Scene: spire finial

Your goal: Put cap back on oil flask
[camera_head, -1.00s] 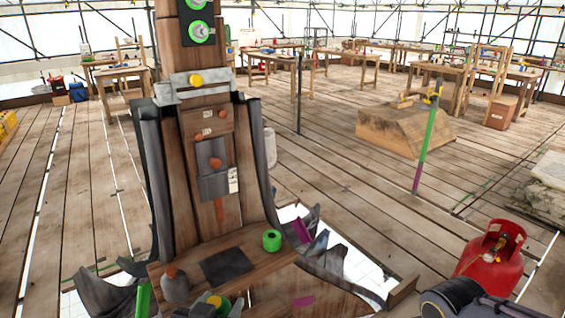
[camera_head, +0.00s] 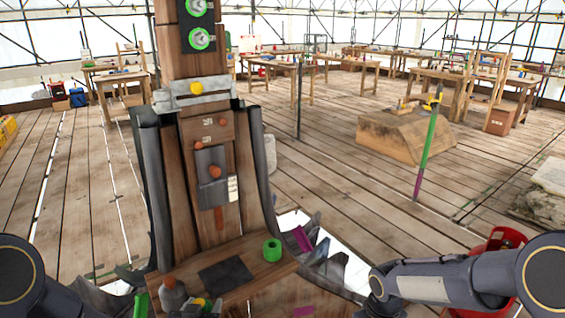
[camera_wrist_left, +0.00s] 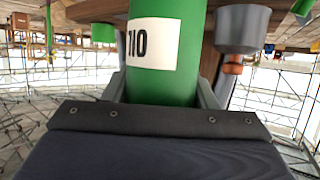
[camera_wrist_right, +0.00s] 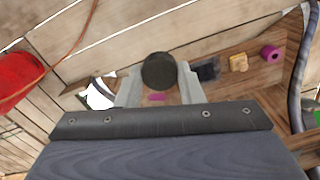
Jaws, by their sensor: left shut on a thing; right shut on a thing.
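A green cylinder, apparently the oil flask, with a white label reading "110" (camera_wrist_left: 158,45) stands between the fingers of my left gripper (camera_wrist_left: 163,92), which is shut on it. Its ends are out of the left wrist view. A green cylinder also shows at the lower left of the head view (camera_head: 142,304). My right gripper (camera_wrist_right: 160,88) is shut on a dark round piece (camera_wrist_right: 158,71), apparently the cap, seen end-on in the right wrist view. Both gripper tips are hard to see or out of frame in the head view. The cap and flask are apart.
A grey bottle with an orange top (camera_head: 172,294) stands on the spire's wooden base beside the green cylinder. A green ring (camera_head: 272,250) and a dark slate (camera_head: 225,275) lie there too. A red gas bottle (camera_head: 497,243) stands behind my right arm.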

